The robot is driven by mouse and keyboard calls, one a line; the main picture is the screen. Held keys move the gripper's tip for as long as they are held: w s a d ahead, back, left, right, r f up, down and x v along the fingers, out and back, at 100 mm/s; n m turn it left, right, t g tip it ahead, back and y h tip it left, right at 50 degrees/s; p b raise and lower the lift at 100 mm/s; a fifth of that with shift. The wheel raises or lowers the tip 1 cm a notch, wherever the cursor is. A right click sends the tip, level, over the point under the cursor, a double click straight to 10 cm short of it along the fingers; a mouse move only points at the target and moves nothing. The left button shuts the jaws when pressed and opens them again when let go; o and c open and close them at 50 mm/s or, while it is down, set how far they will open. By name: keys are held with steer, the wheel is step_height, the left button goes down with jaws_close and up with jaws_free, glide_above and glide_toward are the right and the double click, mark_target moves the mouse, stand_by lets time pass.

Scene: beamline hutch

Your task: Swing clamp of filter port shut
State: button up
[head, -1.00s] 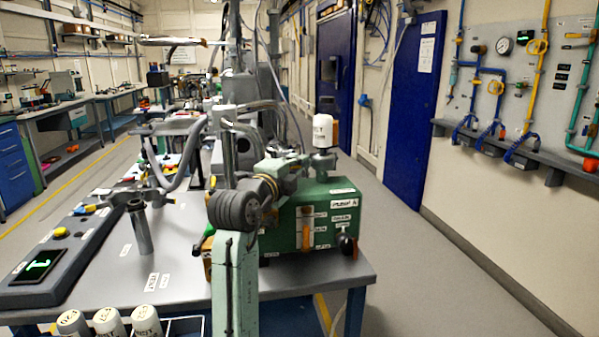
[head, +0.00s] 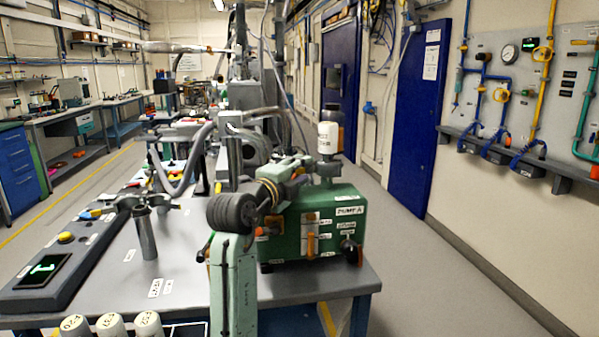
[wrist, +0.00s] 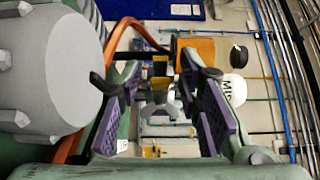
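My gripper (wrist: 160,105) shows in the wrist view with its two purple-padded fingers apart. A small grey metal piece with a yellow part (wrist: 159,85) shows between them, farther away; I cannot tell whether it is the clamp. In the head view my gripper (head: 290,168) is beside the top of the green pump (head: 340,207), left of the white-capped filter canister (head: 328,139). The canister stands upright on a grey metal neck (head: 326,168), seemingly the filter port. Its white body also shows at right in the wrist view (wrist: 234,90). The swing clamp cannot be made out clearly.
A large grey lugged cylinder (wrist: 45,70) is close on the left in the wrist view, with an orange tube (wrist: 98,85) beside it. The pump stands on a grey bench (head: 190,285). White labelled bottles (head: 110,326) are at the front. Floor right of the bench is clear.

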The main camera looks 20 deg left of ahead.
steer(key=s, duration=0.4)
steer(key=s+a, duration=0.1)
steer(key=s, duration=0.3)
steer(key=s+a, duration=0.1)
steer(key=s, duration=0.3)
